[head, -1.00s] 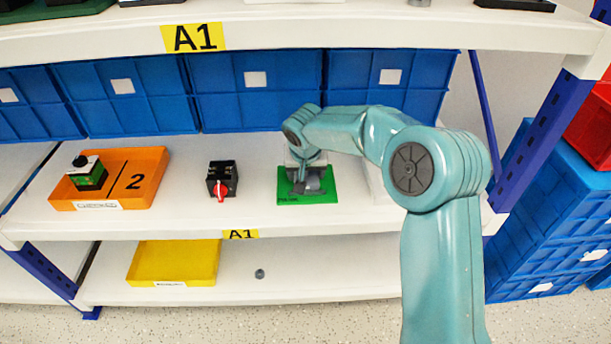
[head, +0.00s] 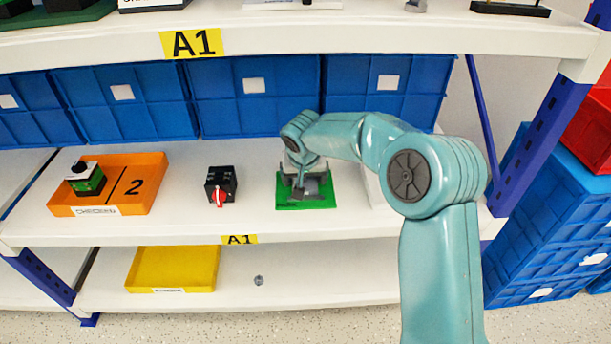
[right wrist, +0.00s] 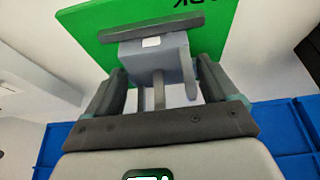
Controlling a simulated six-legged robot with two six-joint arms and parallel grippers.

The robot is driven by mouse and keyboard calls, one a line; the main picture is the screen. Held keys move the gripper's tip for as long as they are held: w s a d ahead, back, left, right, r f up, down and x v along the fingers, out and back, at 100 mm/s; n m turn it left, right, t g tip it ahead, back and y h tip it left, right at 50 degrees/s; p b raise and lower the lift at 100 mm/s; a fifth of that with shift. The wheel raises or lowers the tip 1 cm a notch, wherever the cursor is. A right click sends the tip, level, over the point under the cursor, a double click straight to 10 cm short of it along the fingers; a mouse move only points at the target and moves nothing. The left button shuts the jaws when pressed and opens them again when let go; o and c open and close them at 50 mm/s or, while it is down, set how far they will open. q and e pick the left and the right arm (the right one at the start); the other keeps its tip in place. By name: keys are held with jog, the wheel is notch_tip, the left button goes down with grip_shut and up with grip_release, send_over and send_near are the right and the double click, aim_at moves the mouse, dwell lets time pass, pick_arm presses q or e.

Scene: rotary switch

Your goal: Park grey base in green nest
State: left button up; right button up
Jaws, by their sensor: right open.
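The green nest (head: 291,204) is a flat green plate on the middle shelf, right of centre in the head view. The grey base (right wrist: 150,52), a light grey block, is over the green plate, which also shows in the right wrist view (right wrist: 90,25). I cannot tell whether it sits fully flat in the nest. My right gripper (head: 306,190) is over the nest; its fingers (right wrist: 160,72) are open, one on each side of the grey base. Contact with the base cannot be made out. My left gripper is not in view.
A black switch with a red knob (head: 220,186) stands left of the nest. An orange tray (head: 140,180) marked 2 holds a green and black part (head: 86,180). Blue bins (head: 255,105) line the back. A yellow tray (head: 175,268) and small grey piece (head: 258,280) are below.

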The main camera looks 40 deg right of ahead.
jog(key=p+v, duration=0.3)
jog(key=v, duration=0.9)
jog(key=shift+w+r, duration=0.1)
jog(key=shift+r, duration=0.05)
